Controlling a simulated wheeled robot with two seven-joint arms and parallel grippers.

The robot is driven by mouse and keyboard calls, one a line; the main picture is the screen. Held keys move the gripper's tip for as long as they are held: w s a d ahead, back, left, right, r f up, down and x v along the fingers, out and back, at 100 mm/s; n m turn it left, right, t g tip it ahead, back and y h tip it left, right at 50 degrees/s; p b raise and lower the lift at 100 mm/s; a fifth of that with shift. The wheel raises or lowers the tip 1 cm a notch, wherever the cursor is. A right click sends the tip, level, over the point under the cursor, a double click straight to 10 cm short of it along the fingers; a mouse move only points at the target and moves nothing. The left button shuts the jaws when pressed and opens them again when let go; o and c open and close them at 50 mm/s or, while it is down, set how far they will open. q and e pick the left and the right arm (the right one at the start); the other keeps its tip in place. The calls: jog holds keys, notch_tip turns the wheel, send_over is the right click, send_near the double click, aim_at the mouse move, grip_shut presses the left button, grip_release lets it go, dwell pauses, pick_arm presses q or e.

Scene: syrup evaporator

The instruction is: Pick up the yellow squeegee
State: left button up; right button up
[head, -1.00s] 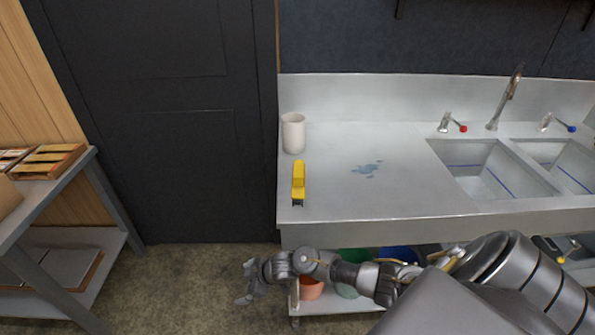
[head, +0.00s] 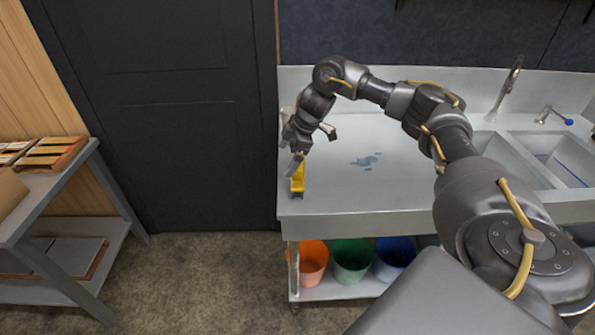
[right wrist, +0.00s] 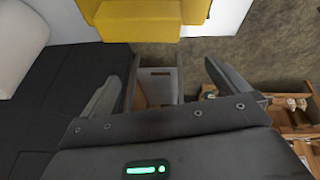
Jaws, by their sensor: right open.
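The yellow squeegee (head: 298,183) lies at the left end of the steel sink counter (head: 345,200), near its front edge. My right gripper (head: 304,148) is over the counter at the squeegee's far end and partly hides it. In the right wrist view the squeegee (right wrist: 150,22) shows at the top, ahead of the fingertips and not between them. My right gripper (right wrist: 160,82) is open and empty. I cannot tell from the pictures whether a finger touches the squeegee. My left gripper is not in view.
A white cup (right wrist: 22,48) stands close to my gripper; my arm mostly hides it in the head view. Orange (head: 313,262), green (head: 351,262) and blue (head: 393,256) buckets sit on the shelf below.

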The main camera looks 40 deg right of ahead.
aim_at(298, 182)
jog(key=s+d+r+m, duration=0.3)
jog(key=d+r, duration=0.2)
jog(key=d, duration=0.2)
jog(key=shift+g, duration=0.4)
jog(key=x, duration=0.2)
jog(key=b+x, duration=0.1)
jog(key=x, duration=0.2)
jog(key=shift+w+a+f, duration=0.1)
jog(key=shift+w+a, duration=0.15)
jog(key=shift+a, duration=0.05)
jog(key=shift+f, duration=0.15)
jog(key=p+x, duration=0.1)
jog(key=x, duration=0.4)
jog(key=shift+p, duration=0.4)
jog(key=shift+d, duration=0.1)
jog(key=c, duration=1)
jog(key=shift+w, duration=0.1)
